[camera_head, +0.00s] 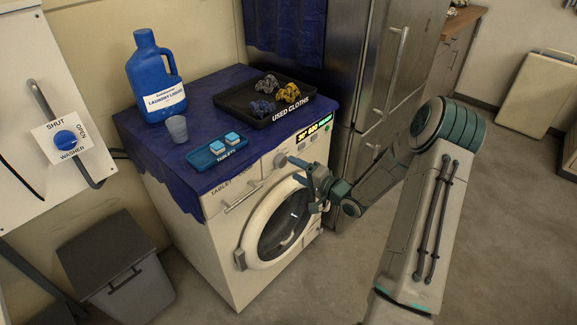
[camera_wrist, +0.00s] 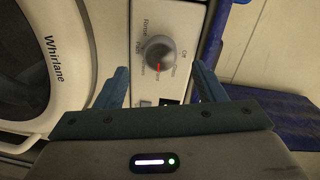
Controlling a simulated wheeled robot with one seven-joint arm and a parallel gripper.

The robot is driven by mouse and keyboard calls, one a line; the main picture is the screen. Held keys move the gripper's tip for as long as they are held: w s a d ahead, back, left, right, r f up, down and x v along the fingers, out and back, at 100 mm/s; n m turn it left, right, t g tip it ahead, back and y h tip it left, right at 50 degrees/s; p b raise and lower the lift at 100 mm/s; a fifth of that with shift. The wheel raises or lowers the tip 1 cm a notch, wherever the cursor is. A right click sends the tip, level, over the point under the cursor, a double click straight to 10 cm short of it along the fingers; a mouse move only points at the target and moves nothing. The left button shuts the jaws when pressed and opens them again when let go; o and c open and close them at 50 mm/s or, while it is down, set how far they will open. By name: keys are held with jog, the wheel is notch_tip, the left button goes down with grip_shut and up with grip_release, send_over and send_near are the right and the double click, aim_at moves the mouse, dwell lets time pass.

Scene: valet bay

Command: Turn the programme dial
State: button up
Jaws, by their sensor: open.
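The programme dial (camera_wrist: 159,50) is a round grey knob on the washer's white control panel, with a red mark at its lower side in the wrist view. Printed words ring it; "Off", "Rinse" and "Fast" seem legible, others are too small. My gripper (camera_head: 295,171) is open in front of the panel, close to the dial. In the wrist view my gripper (camera_wrist: 160,72) has one finger on each side below the dial, with nothing between them; contact is not visible.
The washer's round door (camera_head: 283,222) is shut below the panel. On the blue cloth top stand a laundry liquid jug (camera_head: 155,80), a cup (camera_head: 177,129), a tablets tray (camera_head: 206,157) and a used cloths tray (camera_head: 240,103). A steel fridge (camera_head: 378,75) stands behind my arm.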

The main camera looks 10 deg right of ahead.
jog(key=v, duration=0.9)
jog(key=shift+r, duration=0.15)
